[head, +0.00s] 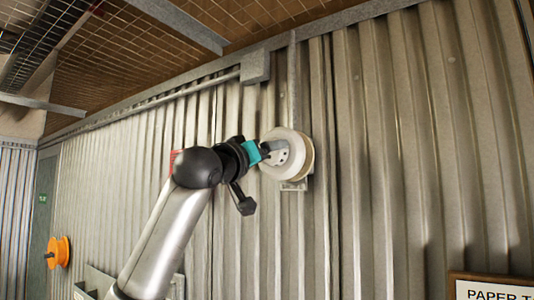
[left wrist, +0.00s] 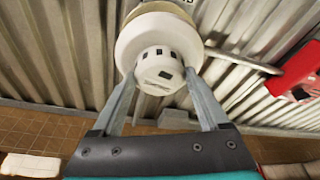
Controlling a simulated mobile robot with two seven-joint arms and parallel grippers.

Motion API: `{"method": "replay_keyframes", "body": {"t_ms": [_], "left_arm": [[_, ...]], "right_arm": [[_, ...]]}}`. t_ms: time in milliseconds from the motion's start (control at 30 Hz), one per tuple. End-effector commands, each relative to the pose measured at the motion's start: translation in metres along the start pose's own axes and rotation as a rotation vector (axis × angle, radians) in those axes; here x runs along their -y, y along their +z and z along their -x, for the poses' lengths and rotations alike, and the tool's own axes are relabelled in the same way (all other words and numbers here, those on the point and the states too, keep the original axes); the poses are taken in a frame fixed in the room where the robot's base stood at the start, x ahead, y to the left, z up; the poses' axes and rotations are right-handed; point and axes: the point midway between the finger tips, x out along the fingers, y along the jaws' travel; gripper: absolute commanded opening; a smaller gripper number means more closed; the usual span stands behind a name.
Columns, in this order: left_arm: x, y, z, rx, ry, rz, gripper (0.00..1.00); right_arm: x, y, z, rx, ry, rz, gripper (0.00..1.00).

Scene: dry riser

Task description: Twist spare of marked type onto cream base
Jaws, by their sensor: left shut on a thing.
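A white round detector head (head: 283,160) is held by my left gripper (head: 273,152) up at the corrugated wall. In the left wrist view the white detector (left wrist: 160,42) has a narrower nose with small dark square openings. The two fingers of my left gripper (left wrist: 158,88) are shut on this nose from both sides. The cream base (head: 308,157) is directly behind the detector on a wall bracket, and its edge shows in the left wrist view (left wrist: 172,8). The two look lined up and touching or nearly so; I cannot tell if they are locked. My right gripper is not in view.
A grey conduit box (head: 255,67) and pipe run above the base. A red box (left wrist: 295,72) is on the wall near my wrist. An orange reel-like thing (head: 60,252) is at the far left. A framed sign (head: 490,290) is at the lower right.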

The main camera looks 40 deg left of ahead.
Motion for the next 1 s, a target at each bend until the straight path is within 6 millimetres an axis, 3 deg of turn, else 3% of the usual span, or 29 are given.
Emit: {"method": "replay_keyframes", "body": {"t_ms": [1000], "left_arm": [[0.0,0.006,-0.024,-0.002,0.001,0.0,0.15]], "right_arm": [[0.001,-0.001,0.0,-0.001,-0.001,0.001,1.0]]}}
